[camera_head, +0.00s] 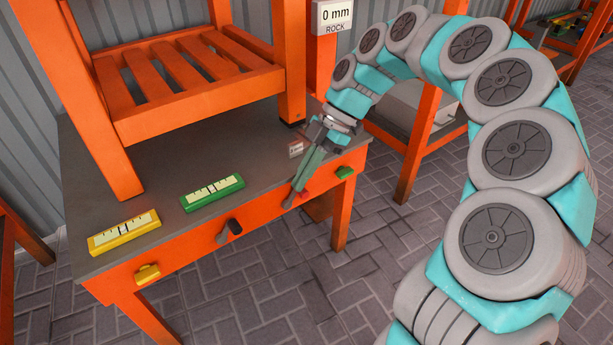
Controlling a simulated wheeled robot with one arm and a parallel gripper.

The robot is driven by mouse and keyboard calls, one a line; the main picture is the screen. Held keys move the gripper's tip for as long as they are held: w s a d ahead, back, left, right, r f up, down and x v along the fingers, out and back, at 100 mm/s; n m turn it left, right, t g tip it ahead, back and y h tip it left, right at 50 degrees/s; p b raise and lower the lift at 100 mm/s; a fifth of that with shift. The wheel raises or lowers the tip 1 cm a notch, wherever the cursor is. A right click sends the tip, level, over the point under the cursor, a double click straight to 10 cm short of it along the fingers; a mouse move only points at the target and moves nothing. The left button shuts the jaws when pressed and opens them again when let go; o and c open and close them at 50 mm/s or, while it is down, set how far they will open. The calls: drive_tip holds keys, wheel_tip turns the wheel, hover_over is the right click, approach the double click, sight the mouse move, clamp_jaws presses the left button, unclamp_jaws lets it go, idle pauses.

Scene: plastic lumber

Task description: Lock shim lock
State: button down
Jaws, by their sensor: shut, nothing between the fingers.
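My gripper (297,192) is shut and empty, pointing down at the front edge of the orange bench. Its fingertips are beside or in front of a small red part (306,194) on that edge; I cannot tell whether they touch. A dark lever with a grey end (229,232) sits on the front face, left of my gripper. No part is readably labelled as the shim lock, so I cannot tell which one it is. A green knob (345,172) is right of my gripper, and a yellow knob (148,273) is at the far left.
The grey bench top (170,170) carries a yellow level gauge (124,232) and a green level gauge (212,192). The paved floor in front is clear.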

drive_tip(key=w+d+r+p, duration=0.1)
drive_tip(key=w+d+r, duration=0.3)
drive_tip(key=d, duration=0.2)
drive_tip(key=shift+d+r, duration=0.2)
drive_tip(key=shift+w, duration=0.1)
idle(0.5)
drive_tip(key=s+r+m+t+h+p, duration=0.1)
drive_tip(key=s+r+m+p, duration=0.3)
drive_tip(key=s, duration=0.4)
drive_tip(key=s+r+m+h+p, duration=0.2)
drive_tip(key=s+r+m, duration=0.25)
drive_tip(key=s, duration=0.25)
drive_tip(key=s+d+f+m+h+p, duration=0.1)
drive_tip(key=s+d+m, duration=0.3)
drive_tip(key=s+m, duration=0.4)
drive_tip(key=s+d+f+m+t+h+p, duration=0.1)
drive_tip(key=s+d+f+m+h+p, duration=0.1)
drive_tip(key=s+m, duration=0.6)
drive_tip(key=shift+s+d+f+p, duration=0.45)
drive_tip(key=shift+d+f+p, duration=0.4)
drive_tip(key=shift+d+p, duration=0.15)
